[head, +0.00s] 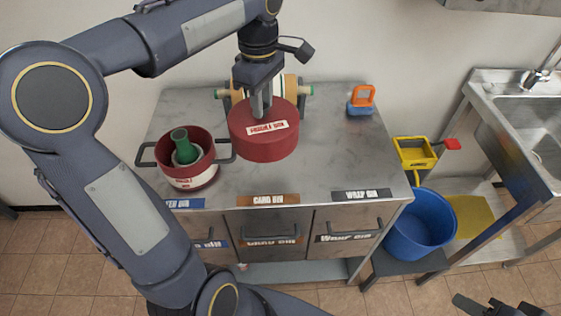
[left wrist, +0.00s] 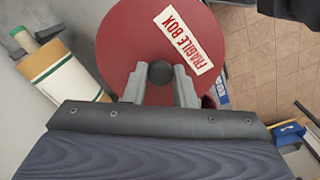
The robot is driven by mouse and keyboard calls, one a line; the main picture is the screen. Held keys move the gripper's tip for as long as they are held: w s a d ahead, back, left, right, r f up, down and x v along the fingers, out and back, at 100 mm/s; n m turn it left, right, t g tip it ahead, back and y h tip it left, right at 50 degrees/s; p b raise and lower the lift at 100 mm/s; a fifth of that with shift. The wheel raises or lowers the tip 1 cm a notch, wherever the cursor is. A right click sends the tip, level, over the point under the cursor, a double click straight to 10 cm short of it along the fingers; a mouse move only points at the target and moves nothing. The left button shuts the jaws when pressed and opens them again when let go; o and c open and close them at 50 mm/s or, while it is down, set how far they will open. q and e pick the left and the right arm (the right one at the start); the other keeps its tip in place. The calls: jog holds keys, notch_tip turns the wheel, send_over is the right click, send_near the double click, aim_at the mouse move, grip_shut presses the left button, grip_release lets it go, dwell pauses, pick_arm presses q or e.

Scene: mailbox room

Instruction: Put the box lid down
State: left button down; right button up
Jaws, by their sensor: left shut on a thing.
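The box lid (head: 262,146) is a round red lid with a white label, in the middle of the head view over the metal counter. In the left wrist view the lid (left wrist: 120,40) fills the top middle, and its label reads "FRAGILE BOX". My left gripper (head: 262,108) is shut on the dark round knob (left wrist: 160,73) at the lid's centre. I cannot tell whether the lid's underside touches the counter. The red box (head: 196,178) stands open to the left, with a green object (head: 184,150) inside. My right gripper (head: 490,306) shows only partly at the bottom right.
The metal counter (head: 340,150) is clear right of the lid. A cream and green roll (head: 291,88) lies behind the lid, and an orange and blue item (head: 361,102) stands at the back right. Labelled bins (head: 348,222) line the front. A blue bucket (head: 422,222) stands to the right.

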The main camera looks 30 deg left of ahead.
pick_arm(q)
jog(key=w+f+m, duration=0.2)
jog(key=w+f, duration=0.1)
jog(key=shift+w+d+f, duration=0.15)
jog(key=shift+w, duration=0.1)
notch_tip(320, 180, down, 10)
jog(key=shift+w, duration=0.15)
jog(key=shift+f, duration=0.1)
jog(key=shift+f+m+b, duration=0.2)
jog(key=shift+m+b, duration=0.1)
jog(key=c, duration=1.2)
grip_release()
jog(key=shift+r, duration=0.15)
